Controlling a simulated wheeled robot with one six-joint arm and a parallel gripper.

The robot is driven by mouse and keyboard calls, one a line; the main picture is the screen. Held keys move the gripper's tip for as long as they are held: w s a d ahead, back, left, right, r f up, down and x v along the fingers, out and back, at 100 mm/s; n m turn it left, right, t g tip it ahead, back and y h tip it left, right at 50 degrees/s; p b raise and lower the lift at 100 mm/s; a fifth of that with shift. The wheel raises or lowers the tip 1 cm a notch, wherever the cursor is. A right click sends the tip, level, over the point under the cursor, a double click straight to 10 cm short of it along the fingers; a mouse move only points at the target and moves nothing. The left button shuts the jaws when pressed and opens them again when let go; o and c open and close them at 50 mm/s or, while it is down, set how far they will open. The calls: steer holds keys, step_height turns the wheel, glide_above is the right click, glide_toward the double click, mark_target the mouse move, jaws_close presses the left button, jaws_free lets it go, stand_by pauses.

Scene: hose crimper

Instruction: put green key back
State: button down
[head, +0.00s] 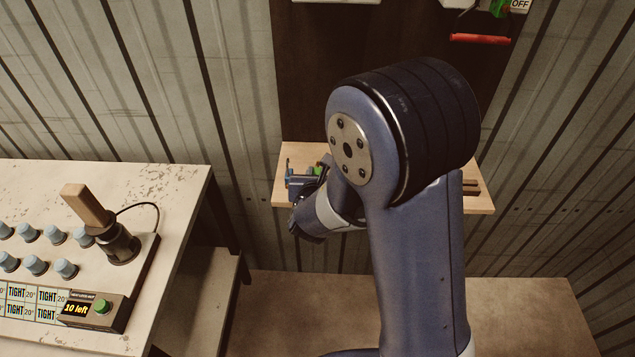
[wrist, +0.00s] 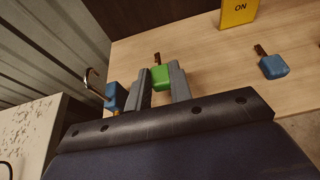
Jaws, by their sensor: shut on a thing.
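The green key (wrist: 160,78) shows in the wrist view between the two fingers of my gripper (wrist: 161,88). The fingers are shut on its green head, and its dark shaft points away, over the wooden shelf. In the head view a bit of green of the key (head: 318,169) shows at the left end of the shelf, beside my gripper (head: 312,184). My arm hides most of the shelf there. I cannot tell whether the key touches the shelf.
Another blue piece (wrist: 116,96) is close left of my gripper, near a metal hook (wrist: 93,80). A workbench (head: 150,180) with knobs stands at left in the head view.

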steer(key=shift+f, duration=1.55)
steer(key=shift+f+b, duration=0.2)
steer(key=shift+b, duration=0.1)
steer(key=c, duration=1.3)
jaws_free()
steer(key=shift+r, duration=0.15)
steer(key=shift+r+p, duration=0.15)
steer(key=shift+p, duration=0.2)
steer(key=v, duration=1.2)
steer(key=shift+b, duration=0.3)
